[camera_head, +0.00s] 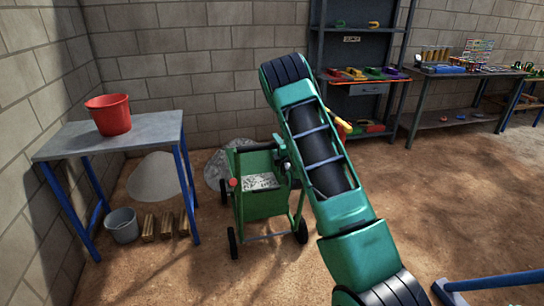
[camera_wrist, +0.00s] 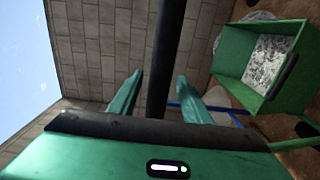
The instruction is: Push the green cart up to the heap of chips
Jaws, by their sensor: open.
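The green cart (camera_head: 265,206) stands upright on its wheels in the head view, with pale grey chips inside its tray. It also shows at the right of the wrist view (camera_wrist: 260,45). A grey heap (camera_head: 214,170) lies on the floor just behind and left of the cart, partly hidden by it. A smoother pale heap (camera_head: 153,178) lies further left, behind the table's legs. My gripper (camera_wrist: 158,95) is open. A dark upright bar (camera_wrist: 166,55) shows between its fingers; I cannot tell what it belongs to or whether they touch it. My arm hides much of the gripper in the head view.
A table (camera_head: 150,127) with blue legs and a red bucket (camera_head: 110,115) stands at left. A grey bucket (camera_head: 122,225) and wooden blocks (camera_head: 165,226) are below it. Shelving (camera_head: 362,52) and a workbench (camera_head: 455,72) line the back wall. Open dirt floor lies at right.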

